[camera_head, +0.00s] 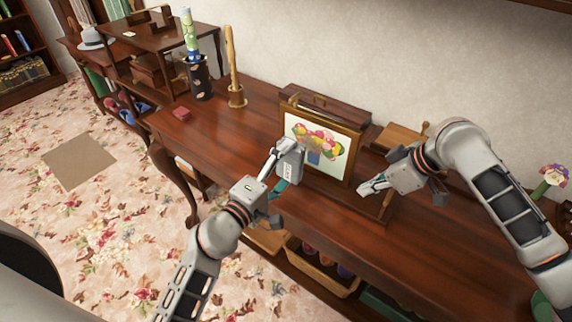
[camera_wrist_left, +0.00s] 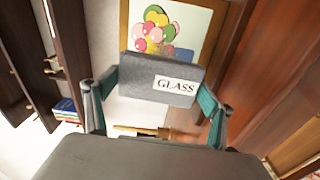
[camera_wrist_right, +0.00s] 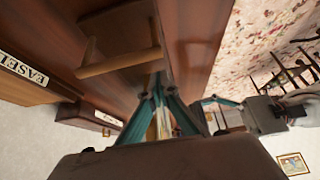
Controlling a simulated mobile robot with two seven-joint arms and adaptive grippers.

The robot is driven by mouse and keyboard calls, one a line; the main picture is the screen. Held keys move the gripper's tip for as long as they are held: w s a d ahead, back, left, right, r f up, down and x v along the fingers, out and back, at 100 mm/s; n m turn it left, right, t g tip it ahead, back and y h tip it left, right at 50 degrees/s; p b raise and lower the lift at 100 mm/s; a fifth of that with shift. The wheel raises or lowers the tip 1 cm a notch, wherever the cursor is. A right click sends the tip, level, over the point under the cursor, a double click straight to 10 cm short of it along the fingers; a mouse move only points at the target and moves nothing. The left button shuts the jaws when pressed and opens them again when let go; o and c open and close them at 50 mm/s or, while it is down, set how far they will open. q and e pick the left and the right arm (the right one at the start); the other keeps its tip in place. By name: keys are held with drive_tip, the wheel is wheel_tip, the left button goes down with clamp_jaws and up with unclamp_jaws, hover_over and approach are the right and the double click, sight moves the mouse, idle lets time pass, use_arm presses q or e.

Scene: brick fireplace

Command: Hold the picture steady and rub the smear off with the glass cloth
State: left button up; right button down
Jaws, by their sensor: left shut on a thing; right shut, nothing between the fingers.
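The framed picture (camera_head: 318,138), showing colourful balloons, leans upright on the table near its back. A dull brownish patch (camera_head: 308,153) shows on it, partly behind the cloth; I cannot tell if it is the smear. My left gripper (camera_wrist_left: 155,92) is shut on the grey glass cloth (camera_wrist_left: 140,70), labelled GLASS. The cloth (camera_head: 290,158) is in front of the picture's lower left; contact is unclear. My right gripper (camera_head: 370,188) is shut and empty, just right of the picture's frame and apparently apart from it. Its closed fingertips show in the right wrist view (camera_wrist_right: 158,88).
A dark wooden box (camera_head: 325,103) stands behind the picture. A block labelled EASEL (camera_wrist_right: 25,78) shows in the right wrist view.

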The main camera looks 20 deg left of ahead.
sight(357, 203)
drive_tip(key=shift+f, duration=1.1)
drive_tip(key=shift+f, duration=1.1)
idle(0.7)
